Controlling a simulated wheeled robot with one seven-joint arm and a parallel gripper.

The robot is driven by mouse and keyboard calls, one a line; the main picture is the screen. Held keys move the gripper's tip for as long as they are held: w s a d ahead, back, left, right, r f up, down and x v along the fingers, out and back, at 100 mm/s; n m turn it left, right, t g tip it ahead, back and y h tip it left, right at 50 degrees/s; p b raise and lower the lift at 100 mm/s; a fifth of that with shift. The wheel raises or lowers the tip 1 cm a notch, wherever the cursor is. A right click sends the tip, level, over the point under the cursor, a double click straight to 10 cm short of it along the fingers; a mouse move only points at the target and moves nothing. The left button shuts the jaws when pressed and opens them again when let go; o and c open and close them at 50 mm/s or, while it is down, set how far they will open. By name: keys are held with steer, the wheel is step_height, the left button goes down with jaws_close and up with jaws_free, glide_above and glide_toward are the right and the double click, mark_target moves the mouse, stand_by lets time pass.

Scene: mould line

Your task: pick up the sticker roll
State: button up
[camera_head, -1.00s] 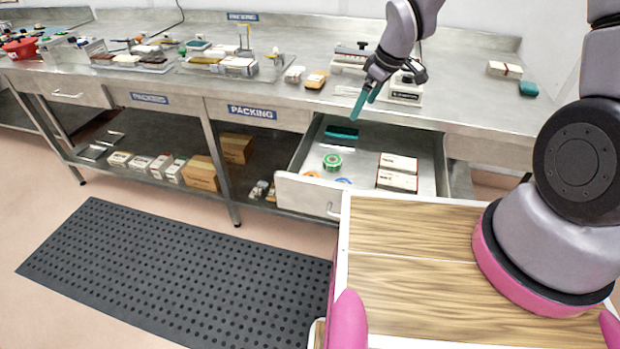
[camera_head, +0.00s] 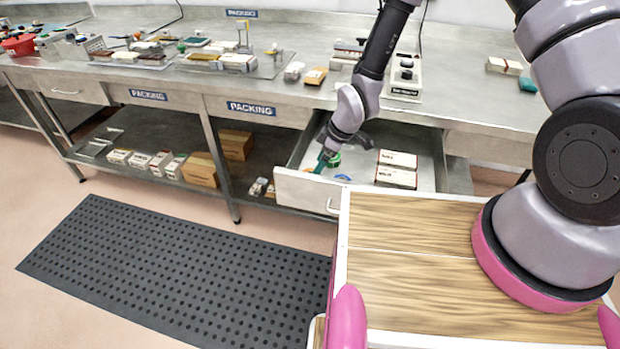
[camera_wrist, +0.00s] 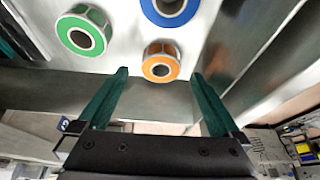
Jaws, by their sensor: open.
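Three sticker rolls lie in the open drawer (camera_head: 300,190). In the wrist view they are a green roll (camera_wrist: 72,38) at upper left, a blue roll (camera_wrist: 183,10) cut by the top edge, and an orange roll (camera_wrist: 150,66) nearest my gripper. My gripper (camera_wrist: 160,82) is open and empty, with the orange roll showing between and just beyond its fingertips. In the head view my gripper (camera_head: 322,163) is low over the drawer's left front part. It partly covers the green roll (camera_head: 335,159); the blue roll (camera_head: 343,177) shows to its right.
Two white-and-brown boxes (camera_head: 397,160) lie in the drawer's right part. The drawer's front panel stands close to my gripper. The bench top (camera_head: 465,112) above carries a small press and several items. A black mat (camera_head: 180,270) lies on the floor.

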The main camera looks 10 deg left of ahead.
steer(key=x, duration=0.4)
steer(key=shift+a+f, duration=0.15)
steer(key=c, duration=1.3)
steer(key=shift+c, duration=0.2)
